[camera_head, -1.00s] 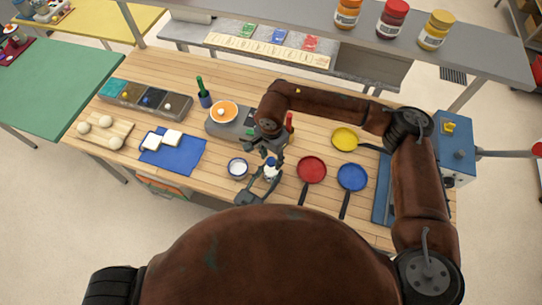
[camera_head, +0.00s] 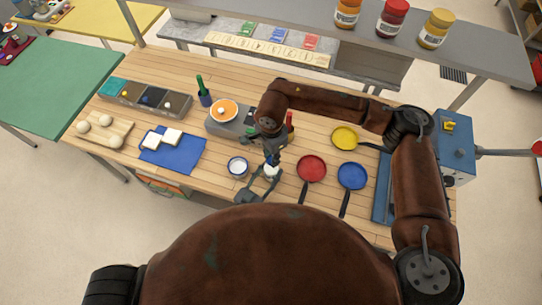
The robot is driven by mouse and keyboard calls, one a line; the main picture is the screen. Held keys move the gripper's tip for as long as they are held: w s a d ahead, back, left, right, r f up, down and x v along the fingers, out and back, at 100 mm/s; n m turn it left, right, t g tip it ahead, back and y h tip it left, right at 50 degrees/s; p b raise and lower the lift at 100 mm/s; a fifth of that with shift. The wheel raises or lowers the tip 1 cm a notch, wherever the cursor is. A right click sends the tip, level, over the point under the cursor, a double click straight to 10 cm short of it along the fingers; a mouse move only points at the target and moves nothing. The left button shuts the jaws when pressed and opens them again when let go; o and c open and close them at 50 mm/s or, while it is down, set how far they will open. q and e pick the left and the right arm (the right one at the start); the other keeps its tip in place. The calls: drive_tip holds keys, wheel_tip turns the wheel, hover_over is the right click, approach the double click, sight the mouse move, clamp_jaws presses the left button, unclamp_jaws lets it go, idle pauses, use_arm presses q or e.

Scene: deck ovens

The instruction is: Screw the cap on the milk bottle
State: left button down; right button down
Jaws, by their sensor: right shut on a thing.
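The white milk bottle (camera_head: 271,171) stands upright near the front edge of the wooden table, between a white-topped round container and the red pan. My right gripper (camera_head: 271,159) points down right above the bottle's top. It is shut on the cap, which is largely hidden by the fingers. I cannot tell whether the cap touches the bottle's neck. My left gripper (camera_head: 265,183) comes in low from the front, its fingers around the lower part of the bottle. Whether they press on it is too small to tell.
The round container (camera_head: 237,167) stands close on the left. Red (camera_head: 312,169), blue (camera_head: 352,177) and yellow (camera_head: 345,138) pans lie to the right. A grey appliance with an orange plate (camera_head: 223,111) is behind. A blue mat (camera_head: 185,154) lies to the left.

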drive_tip(key=m, duration=1.1)
drive_tip(key=shift+m, duration=0.4)
drive_tip(key=c, duration=1.5)
unclamp_jaws()
drive_tip(key=shift+c, duration=0.2)
wheel_tip(320, 180, up, 12)
use_arm(q)
drive_tip(key=c, duration=1.1)
unclamp_jaws()
drive_tip(key=shift+c, duration=0.2)
drive_tip(key=shift+s, duration=0.1)
